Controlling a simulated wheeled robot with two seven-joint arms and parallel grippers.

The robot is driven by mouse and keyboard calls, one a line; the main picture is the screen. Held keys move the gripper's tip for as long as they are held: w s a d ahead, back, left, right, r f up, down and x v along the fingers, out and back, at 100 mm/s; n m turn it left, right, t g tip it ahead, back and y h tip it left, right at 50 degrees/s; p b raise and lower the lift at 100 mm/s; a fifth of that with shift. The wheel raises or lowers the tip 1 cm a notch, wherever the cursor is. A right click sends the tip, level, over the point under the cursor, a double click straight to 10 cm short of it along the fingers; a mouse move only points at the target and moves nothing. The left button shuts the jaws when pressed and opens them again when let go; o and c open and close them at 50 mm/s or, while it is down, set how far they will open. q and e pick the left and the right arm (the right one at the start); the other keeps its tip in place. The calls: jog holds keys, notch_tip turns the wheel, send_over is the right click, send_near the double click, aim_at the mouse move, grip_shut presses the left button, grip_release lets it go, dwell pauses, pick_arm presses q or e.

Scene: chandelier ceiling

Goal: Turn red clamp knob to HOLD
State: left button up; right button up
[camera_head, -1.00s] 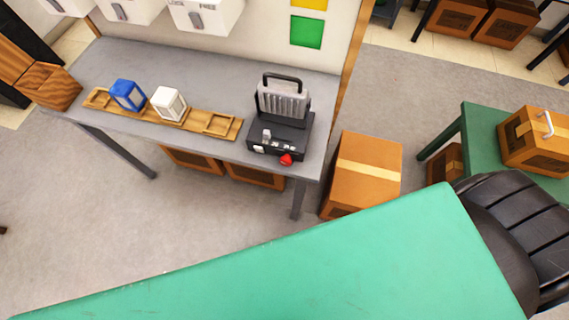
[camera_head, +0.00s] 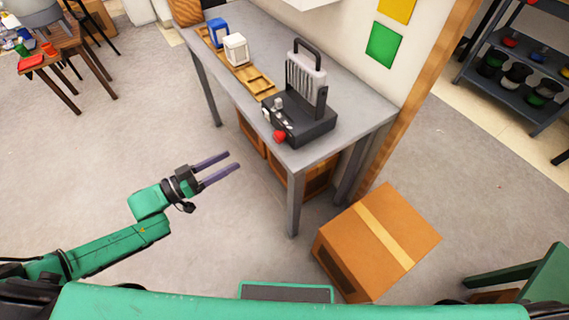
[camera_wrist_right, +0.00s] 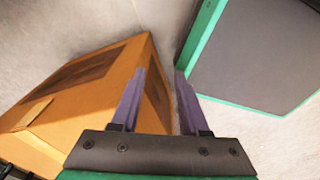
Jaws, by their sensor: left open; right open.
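The red clamp knob (camera_head: 279,136) is on the front of a black machine (camera_head: 308,122) with a grey ribbed upright part and a black handle. The machine stands at the near end of the grey bench (camera_head: 372,122). Its markings are too small to read. My left gripper (camera_head: 229,164) is open and empty, over the floor left of the bench and apart from the knob. My right gripper (camera_wrist_right: 157,80) is open and empty in the right wrist view, beside a cardboard box (camera_wrist_right: 85,100). It does not show in the head view.
A wooden tray (camera_head: 261,82) with a white block (camera_head: 236,49) and a blue block (camera_head: 218,32) lies along the bench. The cardboard box (camera_head: 350,240) stands on the floor right of the bench's near leg.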

pick_arm(q)
jog(key=s, duration=0.1)
send_near(275, 137)
jog(key=p+x, duration=0.1)
jog(key=x, duration=0.7)
jog(key=shift+w+d, duration=0.1)
jog(key=shift+d, duration=0.1)
jog(key=shift+r, duration=0.1)
grip_shut()
pick_arm(e)
jog(key=shift+w+a+r, duration=0.15)
jog(key=shift+a+r, duration=0.05)
jog(key=shift+r, duration=0.1)
